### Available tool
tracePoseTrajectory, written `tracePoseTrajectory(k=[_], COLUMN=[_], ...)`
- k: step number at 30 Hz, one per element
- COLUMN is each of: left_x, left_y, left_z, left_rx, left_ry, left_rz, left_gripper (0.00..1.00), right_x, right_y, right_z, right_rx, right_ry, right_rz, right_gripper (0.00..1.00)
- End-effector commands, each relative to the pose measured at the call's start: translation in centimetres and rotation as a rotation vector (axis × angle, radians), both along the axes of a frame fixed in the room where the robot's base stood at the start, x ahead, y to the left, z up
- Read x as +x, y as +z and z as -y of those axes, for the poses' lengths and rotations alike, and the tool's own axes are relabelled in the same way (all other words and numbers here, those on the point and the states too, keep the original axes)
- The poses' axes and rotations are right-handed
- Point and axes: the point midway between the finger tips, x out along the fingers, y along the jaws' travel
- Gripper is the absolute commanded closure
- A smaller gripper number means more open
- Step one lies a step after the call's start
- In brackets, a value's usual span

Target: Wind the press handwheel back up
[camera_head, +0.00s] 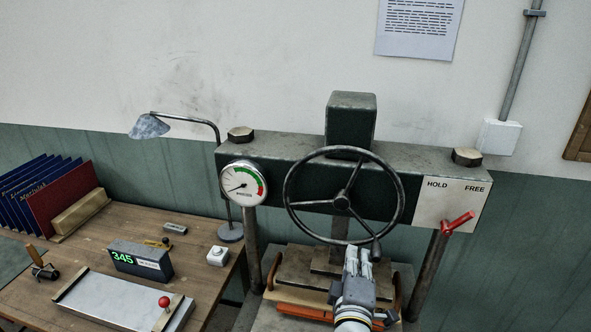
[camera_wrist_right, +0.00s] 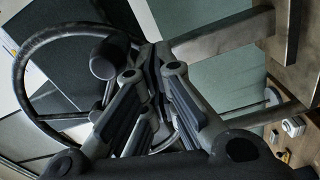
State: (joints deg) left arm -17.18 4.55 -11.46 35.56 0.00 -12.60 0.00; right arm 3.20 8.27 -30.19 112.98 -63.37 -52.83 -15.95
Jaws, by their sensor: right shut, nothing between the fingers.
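The press handwheel (camera_head: 398,185) is a dark three-spoked ring on the front of the press crossbeam (camera_head: 300,160). Its knob (camera_head: 376,250) sits at the bottom right of the rim. My right gripper (camera_head: 358,252) is shut and empty just left of the knob, at the lower rim. I cannot tell whether the fingers touch the knob or rim. My left gripper is not in view.
A round gauge (camera_head: 243,184) is left of the wheel, its needle at lower left. A red lever (camera_head: 459,222) is by the HOLD/FREE plate (camera_head: 440,205). The press plates (camera_head: 300,268) lie below. A wooden table (camera_head: 130,225) at left holds a lamp, display and tray.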

Motion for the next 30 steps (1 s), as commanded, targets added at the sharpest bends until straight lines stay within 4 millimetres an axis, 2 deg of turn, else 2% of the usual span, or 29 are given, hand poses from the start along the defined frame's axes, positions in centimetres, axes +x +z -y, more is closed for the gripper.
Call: tracePoseTrajectory(k=[8, 16, 25, 30], left_x=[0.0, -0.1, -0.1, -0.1], left_y=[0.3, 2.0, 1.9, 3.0], left_z=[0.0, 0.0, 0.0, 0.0], left_rx=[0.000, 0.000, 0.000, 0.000], left_ry=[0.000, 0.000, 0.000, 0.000], left_rz=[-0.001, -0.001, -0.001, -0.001], left_gripper=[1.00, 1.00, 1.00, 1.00], right_x=[-0.1, -0.7, -0.7, -1.0], right_y=[0.3, 1.8, 1.7, 2.8], right_z=[0.3, 2.5, 2.7, 3.4], right_rx=[-0.001, -0.002, -0.001, -0.001], right_ry=[-0.001, -0.002, -0.001, -0.001], right_rz=[0.000, -0.001, 0.000, 0.000], right_gripper=[1.00, 1.00, 1.00, 1.00])
